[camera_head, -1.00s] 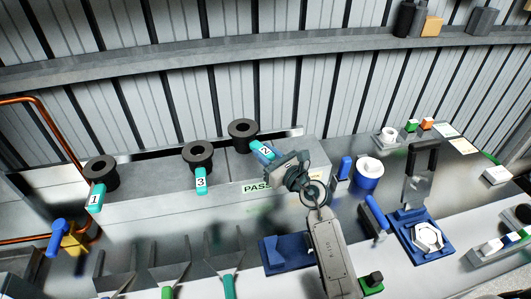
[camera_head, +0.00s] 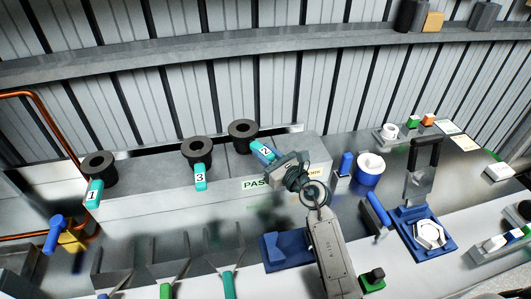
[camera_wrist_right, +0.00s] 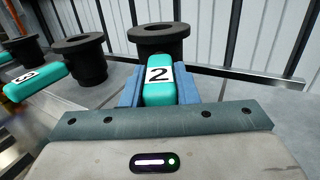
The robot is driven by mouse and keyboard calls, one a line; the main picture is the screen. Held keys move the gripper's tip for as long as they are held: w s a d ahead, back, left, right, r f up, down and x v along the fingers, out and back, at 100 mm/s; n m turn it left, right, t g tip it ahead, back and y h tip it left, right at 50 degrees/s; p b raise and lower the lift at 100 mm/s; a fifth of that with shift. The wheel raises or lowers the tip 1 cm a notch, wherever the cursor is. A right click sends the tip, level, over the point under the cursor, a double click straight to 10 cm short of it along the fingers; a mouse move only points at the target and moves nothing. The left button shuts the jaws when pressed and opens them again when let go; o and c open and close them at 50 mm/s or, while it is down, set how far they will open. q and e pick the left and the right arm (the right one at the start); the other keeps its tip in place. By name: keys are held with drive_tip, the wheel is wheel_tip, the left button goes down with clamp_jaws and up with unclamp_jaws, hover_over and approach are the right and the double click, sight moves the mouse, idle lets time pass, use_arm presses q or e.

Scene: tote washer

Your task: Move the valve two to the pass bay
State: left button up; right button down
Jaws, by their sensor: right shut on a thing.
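Valve two is a black flanged cylinder (camera_head: 243,134) with a teal handle labelled 2 (camera_head: 264,151). It stands upright on the grey raised block, behind the green PASS label (camera_head: 256,183). My right gripper (camera_head: 272,156) is shut on its teal handle. In the right wrist view the blue fingers (camera_wrist_right: 160,90) lie on both sides of the handle, with the black body (camera_wrist_right: 160,42) just beyond. The PASS label is partly covered by my right arm. My left gripper does not show.
Valve three (camera_head: 198,152) and valve one (camera_head: 99,167) stand to the left on the same block (camera_head: 150,186). A blue and white cup (camera_head: 370,169) and a blue fixture (camera_head: 426,233) are to the right. Several V-shaped stands are in front.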

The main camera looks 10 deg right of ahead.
drive_tip(key=shift+f, duration=0.2)
drive_tip(key=shift+f, duration=0.15)
idle(0.4)
drive_tip(key=c, duration=1.1)
unclamp_jaws()
drive_tip(key=shift+o, duration=0.7)
drive_tip(key=shift+f, duration=0.1)
drive_tip(key=o, duration=1)
drive_tip(key=shift+c, duration=0.2)
drive_tip(key=shift+s, duration=0.1)
drive_tip(key=p+v, duration=0.1)
drive_tip(key=v, duration=0.8)
drive_tip(key=shift+r, duration=0.2)
